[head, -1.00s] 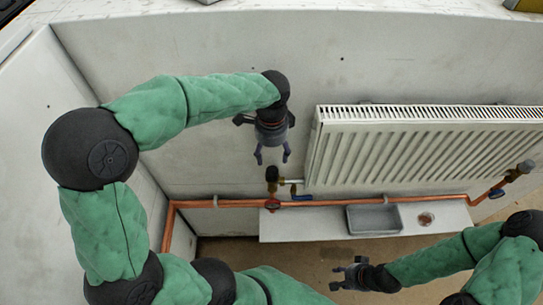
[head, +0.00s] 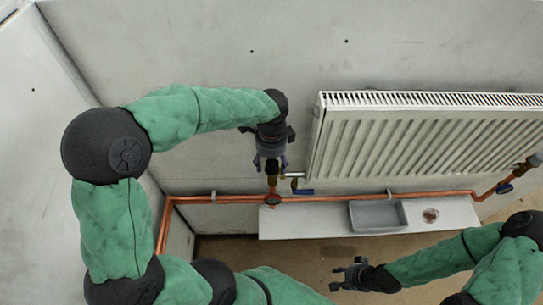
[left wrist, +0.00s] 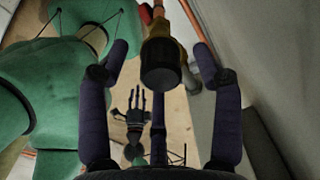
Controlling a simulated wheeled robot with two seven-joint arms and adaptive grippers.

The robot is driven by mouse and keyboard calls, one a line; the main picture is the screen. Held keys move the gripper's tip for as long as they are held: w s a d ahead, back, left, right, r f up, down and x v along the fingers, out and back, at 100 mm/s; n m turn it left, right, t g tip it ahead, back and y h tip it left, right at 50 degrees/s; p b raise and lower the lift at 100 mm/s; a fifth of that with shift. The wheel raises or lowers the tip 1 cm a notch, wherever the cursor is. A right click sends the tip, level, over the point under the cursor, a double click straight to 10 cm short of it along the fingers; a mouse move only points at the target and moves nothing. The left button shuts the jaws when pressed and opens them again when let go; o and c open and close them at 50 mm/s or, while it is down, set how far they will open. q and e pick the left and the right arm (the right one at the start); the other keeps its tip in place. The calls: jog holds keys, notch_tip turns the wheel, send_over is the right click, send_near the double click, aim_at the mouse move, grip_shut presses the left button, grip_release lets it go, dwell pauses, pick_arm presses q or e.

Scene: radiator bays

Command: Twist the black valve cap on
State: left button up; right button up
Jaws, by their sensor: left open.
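The black valve cap (left wrist: 160,66) sits end-on to the left wrist camera, on top of a brass valve body (left wrist: 158,27). In the head view the valve (head: 272,181) shows just below my left gripper (head: 271,163), at the radiator's left end, and the cap is mostly hidden by the fingers. My left gripper is open, pointing down over the valve. In the left wrist view its fingers (left wrist: 161,54) stand on both sides of the cap, with gaps visible. My right gripper (head: 336,278) is open and empty at the lower middle, away from the valve.
The white radiator (head: 430,140) hangs on the wall right of the valve. A copper pipe (head: 340,200) runs below, with a blue-handled valve (head: 302,191).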

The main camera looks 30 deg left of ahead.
pick_arm(q)
jog(key=shift+f, duration=0.65)
jog(key=c, duration=1.2)
jog(key=shift+f, duration=0.15)
